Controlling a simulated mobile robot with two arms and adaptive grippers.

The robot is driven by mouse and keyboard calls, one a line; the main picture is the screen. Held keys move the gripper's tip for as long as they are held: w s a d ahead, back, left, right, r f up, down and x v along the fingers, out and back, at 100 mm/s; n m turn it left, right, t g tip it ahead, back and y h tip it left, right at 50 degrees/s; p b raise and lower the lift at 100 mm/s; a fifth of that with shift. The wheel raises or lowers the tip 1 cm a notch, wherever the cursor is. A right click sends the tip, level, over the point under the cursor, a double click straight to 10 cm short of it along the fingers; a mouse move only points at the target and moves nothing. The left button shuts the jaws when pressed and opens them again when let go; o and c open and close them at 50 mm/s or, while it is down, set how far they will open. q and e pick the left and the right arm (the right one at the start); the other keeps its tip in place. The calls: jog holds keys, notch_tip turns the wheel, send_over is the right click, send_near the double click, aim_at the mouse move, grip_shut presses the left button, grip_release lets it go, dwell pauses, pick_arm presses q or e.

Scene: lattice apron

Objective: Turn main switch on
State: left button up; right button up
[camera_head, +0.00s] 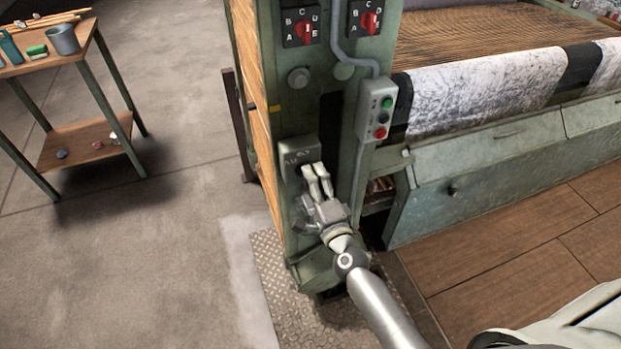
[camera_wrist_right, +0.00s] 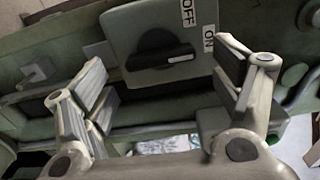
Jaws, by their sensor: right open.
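The main switch is a black rotary knob (camera_wrist_right: 160,55) on a grey-green box, with OFF and ON labels beside it. A white mark on the knob points right in the right wrist view, with the ON label just above the mark's line. In the head view the switch box (camera_head: 298,152) is low on the green machine post, and its knob is hidden. My right gripper (camera_head: 316,178) is in front of the box. Its open fingers (camera_wrist_right: 162,75) stand on either side of the knob in the wrist view, with nothing between them. My left gripper is not in view.
A push-button box (camera_head: 377,110) and a grey conduit are right of the switch. Two red selector knobs (camera_head: 304,29) (camera_head: 369,22) are higher up. The loom cloth (camera_head: 480,90) is at right. A wooden side table (camera_head: 85,145) stands left, with clear floor between.

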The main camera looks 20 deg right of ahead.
jog(key=s, duration=1)
jog(key=shift+d, duration=0.15)
jog(key=s+f+n+g, duration=0.3)
jog(key=f+n, duration=0.1)
jog(key=f, duration=0.6)
jog(key=s+a+f+n+g+y, duration=0.1)
jog(key=s+f+n+g, duration=0.2)
jog(key=f, duration=0.6)
jog(key=s+f+n+g, duration=0.2)
jog(key=s+f+n, duration=0.2)
jog(key=f, duration=0.6)
jog(key=s+d+f+n+g, duration=0.2)
jog(key=s+f, duration=0.4)
jog(key=s, duration=0.3)
jog(key=s+d+f+n+g+h, duration=0.1)
jog(key=s+f+n+g, duration=0.3)
jog(key=s, duration=0.6)
jog(key=s+d+f+n+g, duration=0.3)
jog(key=s+f, duration=0.5)
jog(key=s, duration=0.2)
jog(key=shift+d+h, duration=0.25)
jog(key=shift+h, duration=0.05)
jog(key=shift+f, duration=0.1)
